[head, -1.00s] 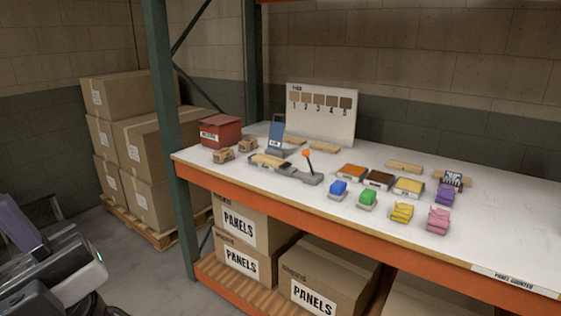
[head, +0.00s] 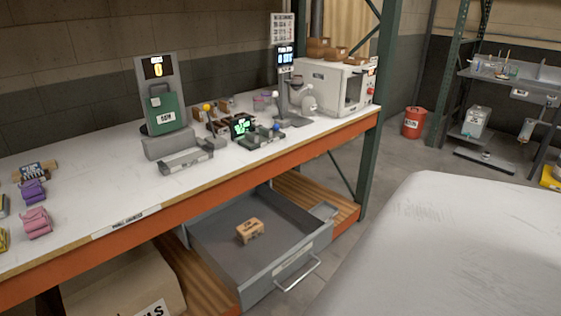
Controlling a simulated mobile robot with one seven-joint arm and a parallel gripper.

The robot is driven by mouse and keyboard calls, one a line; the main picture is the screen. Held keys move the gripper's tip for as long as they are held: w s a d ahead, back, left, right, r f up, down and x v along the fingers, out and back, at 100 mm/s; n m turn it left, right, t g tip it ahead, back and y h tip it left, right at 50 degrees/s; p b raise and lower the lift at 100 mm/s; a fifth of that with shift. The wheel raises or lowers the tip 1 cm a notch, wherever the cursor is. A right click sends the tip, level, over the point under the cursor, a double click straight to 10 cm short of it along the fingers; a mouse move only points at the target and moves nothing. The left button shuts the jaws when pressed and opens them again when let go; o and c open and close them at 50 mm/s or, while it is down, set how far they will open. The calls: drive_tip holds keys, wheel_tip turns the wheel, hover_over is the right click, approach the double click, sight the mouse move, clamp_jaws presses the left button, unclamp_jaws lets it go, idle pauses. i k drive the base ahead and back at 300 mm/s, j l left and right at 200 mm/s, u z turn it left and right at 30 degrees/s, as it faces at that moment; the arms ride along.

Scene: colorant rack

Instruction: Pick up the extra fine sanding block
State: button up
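A tan block with a printed label (head: 250,230) lies in an open grey drawer (head: 221,263) under the counter. Its label is too small to read surely, so I cannot tell whether it is the extra fine sanding block. Small brown blocks (head: 225,105) also stand on the counter behind the devices, and several lie on top of the white machine (head: 330,82). Their grit cannot be read. My gripper is not in view.
The white counter (head: 110,190) carries a green device on a grey stand (head: 165,110), and pink (head: 37,222) and purple (head: 33,192) pieces at left. A large white surface (head: 460,250) fills the lower right. Grey floor shows between it and the shelf post (head: 372,150).

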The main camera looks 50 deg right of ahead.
sight(247, 233)
drive_tip(key=z, duration=1.25)
drive_tip(key=j+z, duration=0.3)
drive_tip(key=j, duration=0.4)
drive_tip(key=j+z, duration=0.25)
drive_tip(key=j, duration=0.4)
drive_tip(key=k+j+z, duration=0.1)
drive_tip(key=j+z, duration=0.2)
drive_tip(key=j, duration=0.4)
drive_tip(key=i+j, duration=0.1)
drive_tip(key=i, duration=0.4)
